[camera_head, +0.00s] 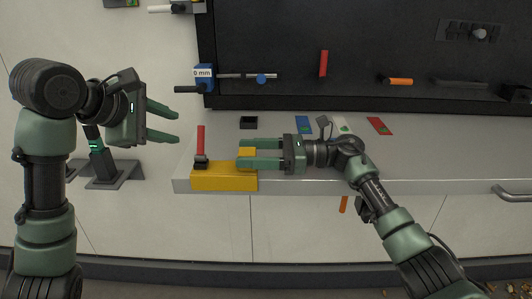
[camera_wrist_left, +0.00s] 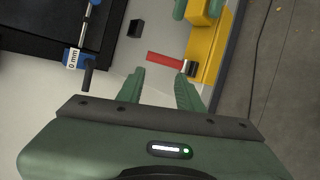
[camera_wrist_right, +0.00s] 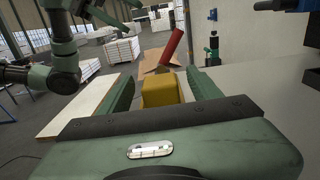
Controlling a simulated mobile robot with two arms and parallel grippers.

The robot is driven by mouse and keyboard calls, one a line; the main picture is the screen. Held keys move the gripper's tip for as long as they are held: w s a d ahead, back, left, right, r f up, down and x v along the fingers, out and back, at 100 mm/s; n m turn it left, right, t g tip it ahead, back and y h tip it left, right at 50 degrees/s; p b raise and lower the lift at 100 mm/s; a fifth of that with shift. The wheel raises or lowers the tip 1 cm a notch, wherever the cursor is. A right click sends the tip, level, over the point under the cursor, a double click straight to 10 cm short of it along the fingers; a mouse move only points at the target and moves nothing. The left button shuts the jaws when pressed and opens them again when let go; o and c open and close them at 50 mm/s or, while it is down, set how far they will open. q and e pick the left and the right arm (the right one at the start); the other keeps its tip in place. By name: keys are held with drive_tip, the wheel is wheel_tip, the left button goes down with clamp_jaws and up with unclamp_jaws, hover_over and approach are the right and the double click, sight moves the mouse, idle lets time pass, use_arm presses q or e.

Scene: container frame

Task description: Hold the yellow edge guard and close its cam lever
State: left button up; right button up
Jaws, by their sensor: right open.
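The yellow edge guard (camera_head: 224,180) sits over the front edge of the grey shelf at its left end. Its red cam lever (camera_head: 201,139) stands upright at the guard's left part. My right gripper (camera_head: 240,154) is open, with its fingers on either side of the guard's raised yellow block; the right wrist view shows this block (camera_wrist_right: 159,90) between them, and I cannot tell whether they touch it. My left gripper (camera_head: 178,126) is open and empty, up and left of the lever. In the left wrist view the red lever (camera_wrist_left: 165,61) lies ahead of the fingertips.
The grey shelf (camera_head: 290,180) carries a small black box (camera_head: 249,122) and blue, white and red flat pieces behind my right arm. A blue block marked 0 mm (camera_head: 203,73) with a rod is mounted above. A grey bracket (camera_head: 105,170) stands left of the shelf.

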drive_tip(key=shift+a, duration=0.5)
use_arm(q)
drive_tip(key=shift+d, duration=0.1)
use_arm(e)
clamp_jaws()
use_arm(q)
drive_tip(key=shift+d, duration=0.1)
clamp_jaws()
drive_tip(key=d+f+m+t+y, duration=0.1)
drive_tip(key=d+m+y, duration=0.2)
drive_tip(key=m, duration=1.4)
drive_tip(key=d+f+m+t+y, duration=0.1)
drive_tip(key=d+m+y, duration=0.3)
drive_tip(key=d+m, duration=0.5)
drive_tip(key=m, duration=0.8)
drive_tip(key=shift+w+d+f+y, duration=0.15)
drive_tip(key=shift+w+y, duration=0.1)
drive_tip(key=shift+y, duration=0.05)
